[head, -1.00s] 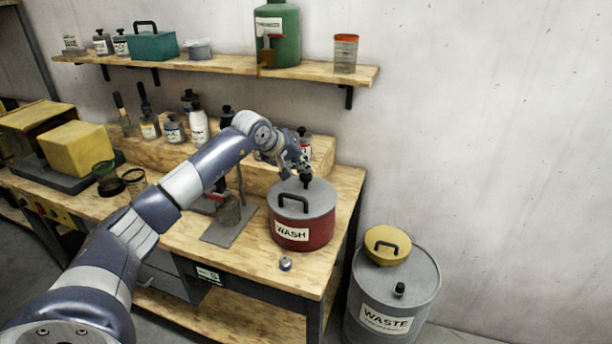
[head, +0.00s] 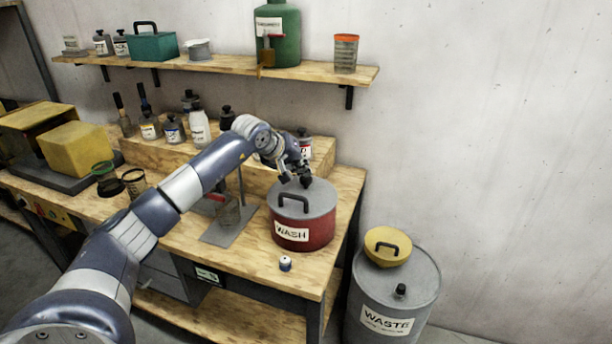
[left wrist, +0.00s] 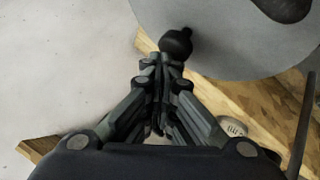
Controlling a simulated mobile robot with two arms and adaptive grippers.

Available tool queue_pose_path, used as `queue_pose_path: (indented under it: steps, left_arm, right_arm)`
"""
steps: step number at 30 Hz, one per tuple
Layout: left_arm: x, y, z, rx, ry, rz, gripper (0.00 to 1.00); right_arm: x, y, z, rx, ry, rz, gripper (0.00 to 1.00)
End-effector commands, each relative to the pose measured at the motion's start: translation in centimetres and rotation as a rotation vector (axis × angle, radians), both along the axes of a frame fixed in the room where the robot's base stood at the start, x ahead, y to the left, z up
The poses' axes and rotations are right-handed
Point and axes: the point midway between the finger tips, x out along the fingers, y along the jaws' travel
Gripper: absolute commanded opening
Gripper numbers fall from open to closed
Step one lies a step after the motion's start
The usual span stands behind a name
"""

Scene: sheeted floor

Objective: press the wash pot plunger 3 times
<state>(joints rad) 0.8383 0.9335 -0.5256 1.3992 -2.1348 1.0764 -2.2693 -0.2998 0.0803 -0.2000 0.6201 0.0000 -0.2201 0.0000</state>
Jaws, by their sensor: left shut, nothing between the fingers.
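The red wash pot (head: 302,232) with a "WASH" label stands on the bench near its right end. Its grey lid (head: 318,203) carries a dark handle and a black plunger knob (head: 305,181) at the back. My right gripper is not in view.
A small jar (head: 285,263) stands at the bench front. Bottles (head: 200,127) line the riser behind. A waste drum (head: 393,300) with a yellow bowl (head: 387,245) stands right of the bench.

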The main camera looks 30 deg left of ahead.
Motion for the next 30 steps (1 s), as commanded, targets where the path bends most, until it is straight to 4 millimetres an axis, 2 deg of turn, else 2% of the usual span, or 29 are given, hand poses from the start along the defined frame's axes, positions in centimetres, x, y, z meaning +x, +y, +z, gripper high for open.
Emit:
queue_pose_path:
  steps: [30]
  left_arm:
    - [-0.1,-0.09,-1.26,0.0,0.009,-0.001,0.0]
  right_arm:
    - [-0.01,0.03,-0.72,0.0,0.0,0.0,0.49]
